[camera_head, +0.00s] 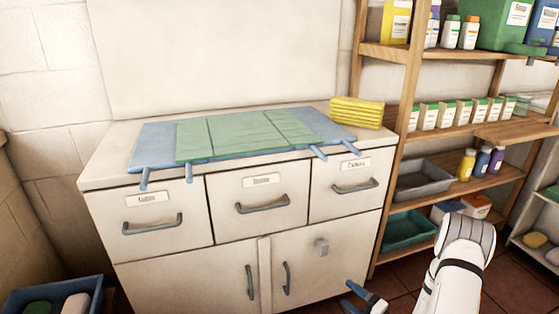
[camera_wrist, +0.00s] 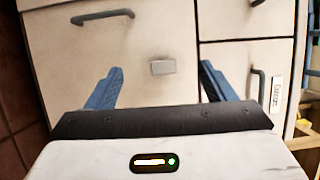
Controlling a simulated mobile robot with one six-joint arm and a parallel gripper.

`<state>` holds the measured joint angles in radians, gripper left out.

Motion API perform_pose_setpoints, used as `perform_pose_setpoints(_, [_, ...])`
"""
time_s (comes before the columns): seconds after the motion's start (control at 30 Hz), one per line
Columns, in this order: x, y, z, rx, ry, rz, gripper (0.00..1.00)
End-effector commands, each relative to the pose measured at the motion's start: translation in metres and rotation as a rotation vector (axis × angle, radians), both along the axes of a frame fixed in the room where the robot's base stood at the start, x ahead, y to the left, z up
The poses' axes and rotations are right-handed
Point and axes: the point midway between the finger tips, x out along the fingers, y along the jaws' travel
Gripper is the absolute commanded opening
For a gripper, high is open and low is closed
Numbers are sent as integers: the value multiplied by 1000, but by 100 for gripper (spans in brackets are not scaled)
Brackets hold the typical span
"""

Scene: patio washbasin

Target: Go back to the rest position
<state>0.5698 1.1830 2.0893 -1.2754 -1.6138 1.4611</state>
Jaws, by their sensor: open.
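My gripper (camera_head: 362,296) is at the lower right of the head view, in front of the lower right cabinet door (camera_head: 325,263). In the wrist view my gripper (camera_wrist: 160,88) shows two blue fingers spread apart with nothing between them. A small grey block-like piece (camera_head: 321,246) is on the cabinet door front; it also shows in the wrist view (camera_wrist: 162,67), beyond and between the fingertips. The fingers appear apart from it. My white arm rises at the right of the head view.
The cabinet (camera_head: 158,223) has three labelled drawers, all shut, with bar handles. Blue and green mats (camera_head: 242,133) and a yellow stack (camera_head: 357,112) lie on top. A wooden shelf (camera_head: 387,130) with bottles and bins stands right. A blue crate (camera_head: 94,287) sits lower left.

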Motion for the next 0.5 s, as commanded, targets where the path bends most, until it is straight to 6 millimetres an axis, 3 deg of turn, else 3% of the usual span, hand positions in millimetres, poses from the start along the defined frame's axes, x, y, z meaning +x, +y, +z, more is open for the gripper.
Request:
perform_pose_setpoints(0.07, [0, 0, 0, 0, 0, 0, 76])
perform_pose_setpoints(0.5, [39, -4, 59, -377, -1, -38, 76])
